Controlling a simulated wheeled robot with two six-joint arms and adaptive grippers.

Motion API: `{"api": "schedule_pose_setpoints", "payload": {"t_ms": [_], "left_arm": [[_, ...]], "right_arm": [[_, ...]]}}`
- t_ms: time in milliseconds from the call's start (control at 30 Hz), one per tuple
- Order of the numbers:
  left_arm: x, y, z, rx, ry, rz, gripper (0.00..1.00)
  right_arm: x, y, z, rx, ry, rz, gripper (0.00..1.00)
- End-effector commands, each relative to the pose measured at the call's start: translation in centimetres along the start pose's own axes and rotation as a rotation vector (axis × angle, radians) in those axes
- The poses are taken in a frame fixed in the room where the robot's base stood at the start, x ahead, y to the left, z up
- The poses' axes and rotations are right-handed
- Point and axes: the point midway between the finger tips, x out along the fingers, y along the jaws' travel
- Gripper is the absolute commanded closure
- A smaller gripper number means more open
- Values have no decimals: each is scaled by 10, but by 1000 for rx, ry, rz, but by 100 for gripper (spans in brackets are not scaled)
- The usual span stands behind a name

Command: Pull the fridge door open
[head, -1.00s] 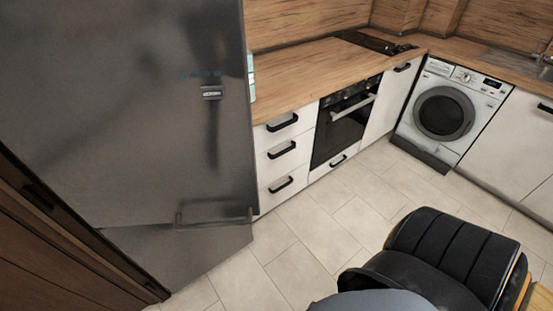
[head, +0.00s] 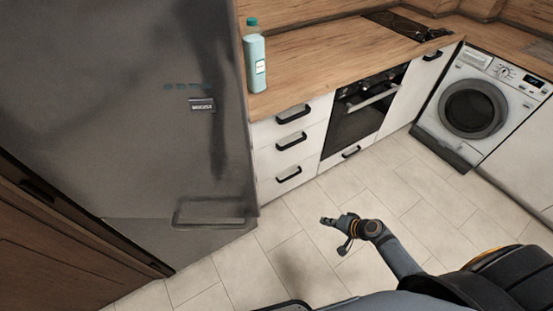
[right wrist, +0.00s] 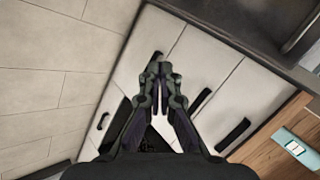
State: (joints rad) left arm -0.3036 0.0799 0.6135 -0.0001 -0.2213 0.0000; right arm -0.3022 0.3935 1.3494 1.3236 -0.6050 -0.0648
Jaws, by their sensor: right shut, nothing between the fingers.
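The fridge (head: 120,120) is a tall dark grey metal unit filling the left of the head view. Its door looks closed. A bar handle (head: 210,222) runs across the door's lower part, near its right edge. My right gripper (head: 324,221) is out over the floor, to the right of the handle and apart from it. In the right wrist view its fingers (right wrist: 160,72) are together with nothing between them, in front of white drawer fronts. My left gripper is not in the head view.
White drawers (head: 290,160) with black handles, an oven (head: 362,112) and a washing machine (head: 472,105) line the back. A bottle (head: 256,62) stands on the wooden worktop (head: 320,50) beside the fridge. The tiled floor (head: 265,255) before the fridge is clear.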

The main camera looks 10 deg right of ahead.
Motion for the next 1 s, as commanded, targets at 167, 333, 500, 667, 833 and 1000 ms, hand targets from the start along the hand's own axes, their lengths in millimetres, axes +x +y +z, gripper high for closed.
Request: {"api": "schedule_pose_setpoints", "payload": {"t_ms": [167,333,500,667,833,1000], "left_arm": [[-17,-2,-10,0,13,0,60],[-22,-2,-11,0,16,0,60],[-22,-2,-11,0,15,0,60],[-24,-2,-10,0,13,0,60],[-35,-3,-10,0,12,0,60],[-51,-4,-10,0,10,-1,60]], "right_arm": [[-77,-192,-39,89,-104,-477,100],[-144,-292,-34,119,-233,-759,100],[-165,-315,-30,129,-276,-835,100],[-162,-320,-30,131,-273,-837,100],[-146,-343,-26,134,-270,-841,100],[-123,-372,-20,136,-271,-840,100]]}}
